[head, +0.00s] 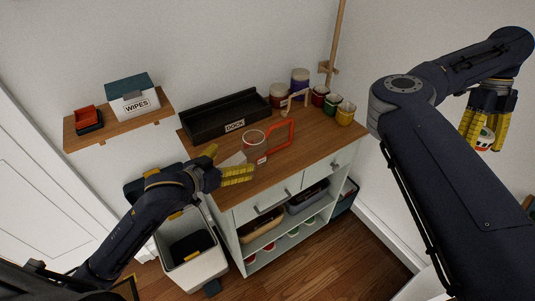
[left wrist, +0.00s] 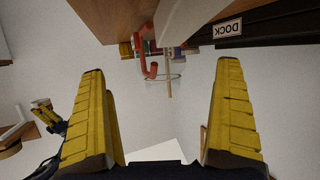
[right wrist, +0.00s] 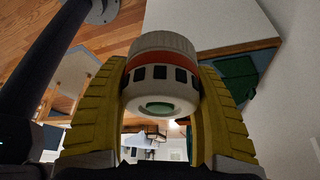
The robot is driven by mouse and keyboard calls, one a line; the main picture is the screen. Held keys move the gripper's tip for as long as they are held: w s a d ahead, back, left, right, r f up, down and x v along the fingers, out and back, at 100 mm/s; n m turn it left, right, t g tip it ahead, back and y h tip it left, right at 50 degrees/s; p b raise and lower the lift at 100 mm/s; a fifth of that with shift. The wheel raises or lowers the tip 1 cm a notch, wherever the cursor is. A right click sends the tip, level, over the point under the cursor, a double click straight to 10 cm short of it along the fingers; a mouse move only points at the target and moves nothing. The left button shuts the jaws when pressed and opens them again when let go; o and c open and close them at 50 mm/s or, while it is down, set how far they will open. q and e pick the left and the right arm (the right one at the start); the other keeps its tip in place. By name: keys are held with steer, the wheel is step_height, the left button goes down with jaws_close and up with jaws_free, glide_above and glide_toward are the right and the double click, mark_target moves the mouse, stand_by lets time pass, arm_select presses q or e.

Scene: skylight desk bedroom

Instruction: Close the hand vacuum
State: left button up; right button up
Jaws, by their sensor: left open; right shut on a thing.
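The hand vacuum (head: 256,153) stands on the wooden cabinet top, with a pale nozzle, a round ring-like rim facing up and a red loop handle (head: 281,137) on its right. The handle also shows in the left wrist view (left wrist: 149,60). My left gripper (head: 236,168) is open beside the nozzle, its fingers apart with nothing gripped between them. My right gripper (head: 484,132) is raised at the far right, shut on a white filter-like cylinder (right wrist: 162,72) with a red band, dark slots and a green centre. The lower nozzle is partly hidden by my left gripper.
A black tray marked DOCK (head: 205,120) lies behind the vacuum. Several jars and cups (head: 345,112) and a small wooden stand (head: 296,99) crowd the back right. A wipes box (head: 134,100) sits on the wall shelf. A bin (head: 202,272) stands below.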

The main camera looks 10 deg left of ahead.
mark_target(246, 153)
arm_select(q)
steer(key=shift+x, duration=2.75)
steer(key=shift+x, duration=2.65)
steer(key=shift+d+r, duration=0.1)
steer(key=c, duration=1.6)
